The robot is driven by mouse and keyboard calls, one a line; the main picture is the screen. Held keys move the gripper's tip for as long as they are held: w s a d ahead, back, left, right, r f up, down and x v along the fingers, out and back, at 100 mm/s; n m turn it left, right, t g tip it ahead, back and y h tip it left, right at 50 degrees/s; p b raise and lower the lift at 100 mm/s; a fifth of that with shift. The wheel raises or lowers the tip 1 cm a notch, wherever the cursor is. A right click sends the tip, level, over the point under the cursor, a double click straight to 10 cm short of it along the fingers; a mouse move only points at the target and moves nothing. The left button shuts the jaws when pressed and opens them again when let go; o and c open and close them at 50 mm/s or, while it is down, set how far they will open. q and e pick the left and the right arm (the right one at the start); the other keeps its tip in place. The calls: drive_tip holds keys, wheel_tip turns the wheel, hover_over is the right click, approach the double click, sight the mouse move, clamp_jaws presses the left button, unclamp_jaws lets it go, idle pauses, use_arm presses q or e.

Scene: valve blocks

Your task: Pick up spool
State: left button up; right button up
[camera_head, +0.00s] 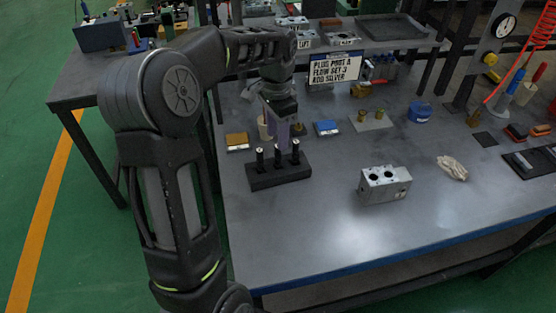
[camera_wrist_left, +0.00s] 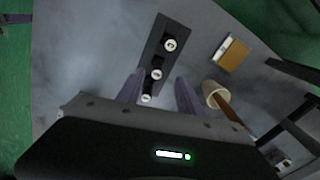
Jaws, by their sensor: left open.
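Three dark spools with pale tops stand upright in a black rack (camera_head: 280,179) on the grey table: a left spool (camera_head: 260,158), a middle spool (camera_head: 277,156) and a right spool (camera_head: 295,152). In the left wrist view they form a row: a far spool (camera_wrist_left: 170,44), a middle spool (camera_wrist_left: 157,74) and a near spool (camera_wrist_left: 147,97). My left gripper (camera_head: 283,138) is open, pointing down just above and behind the rack. In the wrist view its purple fingers (camera_wrist_left: 158,92) lie either side of the near spool; I cannot tell their height above it. My right gripper is not in view.
A silver valve block (camera_head: 384,187) and a crumpled cloth (camera_head: 452,167) lie right of the rack. A cup with a brown handle (camera_wrist_left: 215,92) and an orange-brown box (camera_wrist_left: 231,54) are close to the gripper. A sign (camera_head: 335,69) stands behind. The front table area is clear.

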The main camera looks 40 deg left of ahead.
sight(278, 156)
use_arm(q)
drive_tip(key=shift+f, duration=1.3)
drive_tip(key=f, duration=0.2)
drive_tip(key=f+p, duration=0.1)
drive_tip(key=f, duration=0.2)
drive_tip(key=shift+s+d+f, duration=0.1)
drive_tip(key=shift+d, duration=0.1)
drive_tip(key=shift+c, duration=0.2)
clamp_jaws()
